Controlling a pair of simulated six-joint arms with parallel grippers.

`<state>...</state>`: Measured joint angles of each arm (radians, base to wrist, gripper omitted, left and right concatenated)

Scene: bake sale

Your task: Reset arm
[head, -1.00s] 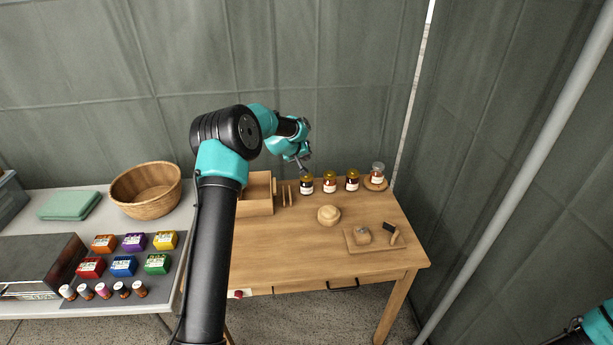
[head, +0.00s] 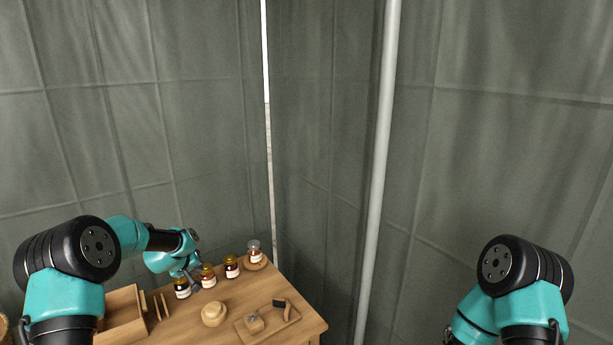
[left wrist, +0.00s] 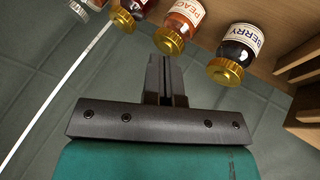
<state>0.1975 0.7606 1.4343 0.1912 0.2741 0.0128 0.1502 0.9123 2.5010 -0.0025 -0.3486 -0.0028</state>
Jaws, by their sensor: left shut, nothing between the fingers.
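My left gripper (head: 194,283) is above the wooden table (head: 275,337), close to the row of jam jars in the head view. Its fingers are shut with nothing between them, as the left wrist view (left wrist: 165,80) also shows. My left arm comes in from the lower left. My right arm (head: 510,290) shows at the lower right in front of the tent wall, but its fingers are not visible.
A round wooden pot (head: 213,314), a board (head: 265,322) with small items, and an open wooden box (head: 124,315) share the table. A grey pole (head: 378,180) stands to the right.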

